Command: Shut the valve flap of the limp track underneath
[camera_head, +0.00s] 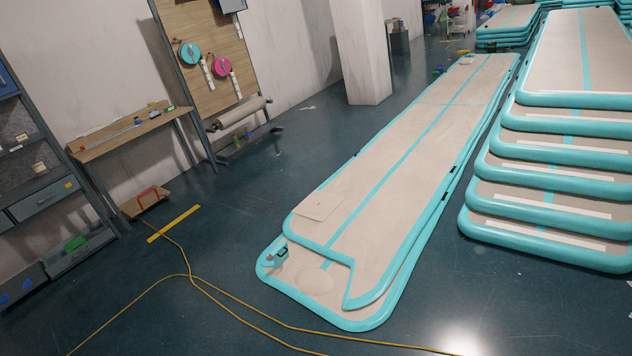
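Two long beige tracks with turquoise edges lie stacked on the dark floor in the middle of the view. The upper track (411,145) covers most of the lower one and has a turquoise centre line. The near end of the limp track underneath (318,283) sticks out toward me. My gripper is not in view.
Several stacked tracks (550,205) stand at the right. A yellow cord (186,262) crosses the floor at the front left. A wooden bench (125,135) and grey shelving (38,185) line the left wall.

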